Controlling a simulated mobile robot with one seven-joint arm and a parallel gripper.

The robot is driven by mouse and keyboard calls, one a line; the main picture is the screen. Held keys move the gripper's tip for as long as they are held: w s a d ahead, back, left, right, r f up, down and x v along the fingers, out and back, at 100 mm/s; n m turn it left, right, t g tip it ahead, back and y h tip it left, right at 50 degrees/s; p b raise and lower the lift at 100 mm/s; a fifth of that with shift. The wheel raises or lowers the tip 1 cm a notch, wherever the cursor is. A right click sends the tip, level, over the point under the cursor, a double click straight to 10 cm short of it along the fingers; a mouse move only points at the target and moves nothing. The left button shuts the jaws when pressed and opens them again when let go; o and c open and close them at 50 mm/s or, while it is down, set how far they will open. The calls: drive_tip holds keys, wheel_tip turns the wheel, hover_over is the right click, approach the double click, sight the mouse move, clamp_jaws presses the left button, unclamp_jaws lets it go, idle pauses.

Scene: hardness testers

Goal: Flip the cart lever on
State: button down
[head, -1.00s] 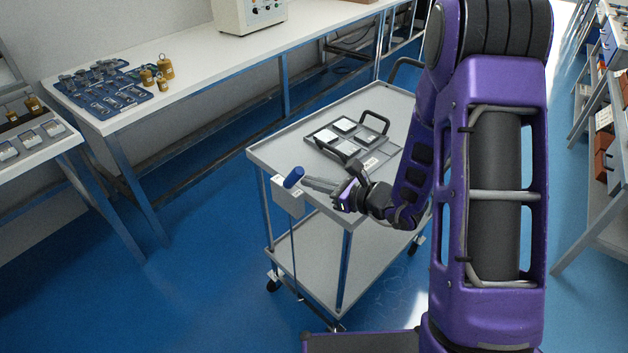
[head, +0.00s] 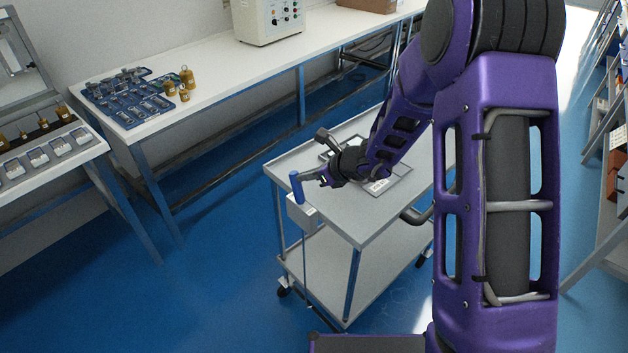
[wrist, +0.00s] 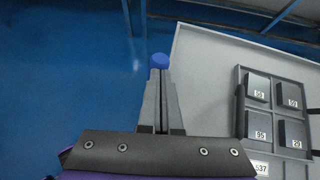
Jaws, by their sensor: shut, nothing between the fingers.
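The grey cart (head: 340,215) stands in the middle of the head view. A pale lever box (head: 302,213) is fixed at its left front corner, with a blue lever handle (head: 296,188) standing nearly upright from it. My gripper (head: 303,178) is shut and empty, with its fingertips close beside the upper part of the handle. In the wrist view the shut fingers (wrist: 160,85) point at the handle's round blue end (wrist: 160,61), just past the tips. I cannot tell whether they touch it.
A tray (wrist: 273,75) with several numbered blocks lies on the cart top, partly hidden by my arm in the head view. A white workbench (head: 220,75) runs behind the cart. Blue floor (head: 215,265) is clear to the cart's left.

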sight(297, 172)
drive_tip(key=shift+w+a+f+b, duration=0.15)
drive_tip(key=shift+w+a+b, duration=0.6)
drive_tip(key=shift+w+a, duration=0.65)
drive_tip(key=shift+a+r, duration=0.15)
drive_tip(key=shift+r, duration=0.05)
drive_tip(key=shift+r, duration=0.1)
